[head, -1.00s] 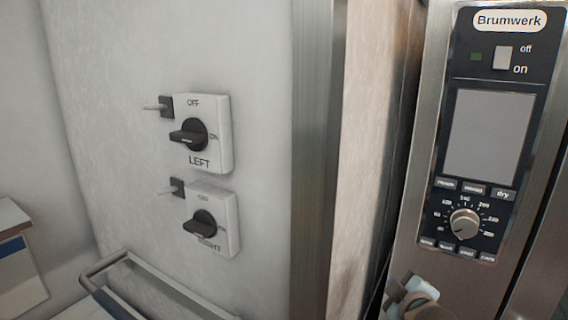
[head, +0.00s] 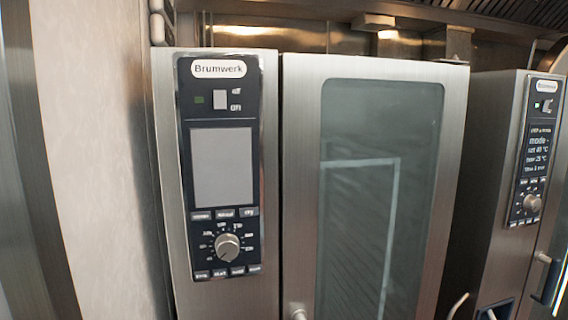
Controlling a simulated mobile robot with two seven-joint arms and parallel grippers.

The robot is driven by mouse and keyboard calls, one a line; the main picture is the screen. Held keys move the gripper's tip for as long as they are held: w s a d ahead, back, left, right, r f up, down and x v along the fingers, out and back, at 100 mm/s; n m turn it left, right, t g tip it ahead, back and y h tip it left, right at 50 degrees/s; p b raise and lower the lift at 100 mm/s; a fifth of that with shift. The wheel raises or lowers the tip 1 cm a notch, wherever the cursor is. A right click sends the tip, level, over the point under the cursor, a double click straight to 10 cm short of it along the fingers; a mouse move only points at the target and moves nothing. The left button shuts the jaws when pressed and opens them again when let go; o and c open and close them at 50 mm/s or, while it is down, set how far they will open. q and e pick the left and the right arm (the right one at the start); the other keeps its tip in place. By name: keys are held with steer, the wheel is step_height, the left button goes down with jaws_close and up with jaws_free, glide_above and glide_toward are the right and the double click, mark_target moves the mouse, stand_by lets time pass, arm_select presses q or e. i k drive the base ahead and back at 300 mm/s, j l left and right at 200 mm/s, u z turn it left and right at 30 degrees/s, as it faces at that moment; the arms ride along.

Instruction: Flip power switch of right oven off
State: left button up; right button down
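Two steel Brumwerk ovens stand side by side in the head view. The right oven (head: 492,150) is partly cut off by the right edge. Its black control panel (head: 516,190) has a lit screen (head: 537,155) with white text, and a round knob (head: 532,204). A small pale power switch (head: 547,106) sits above the screen; its position is too small to read. The left oven (head: 265,170) has a blank grey screen (head: 222,167) and a white rocker switch (head: 220,99) beside a dim green light. Neither gripper is in view.
The left oven's closed glass door (head: 380,190) fills the middle. A pale wall (head: 80,160) and a metal edge are at the left. A hood (head: 490,20) with lamps runs above. A dark gap separates the ovens.

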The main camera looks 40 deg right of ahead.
mark_target(546, 104)
steer(key=z, duration=2.8)
steer(key=i+l+u, duration=0.1)
steer(key=i, duration=0.4)
steer(key=i+l+u, duration=0.15)
steer(key=i, duration=0.4)
steer(key=i+l+u, duration=0.1)
steer(key=i, duration=0.4)
steer(key=i+l+u, duration=0.15)
steer(key=i+l, duration=0.15)
steer(key=i, duration=0.2)
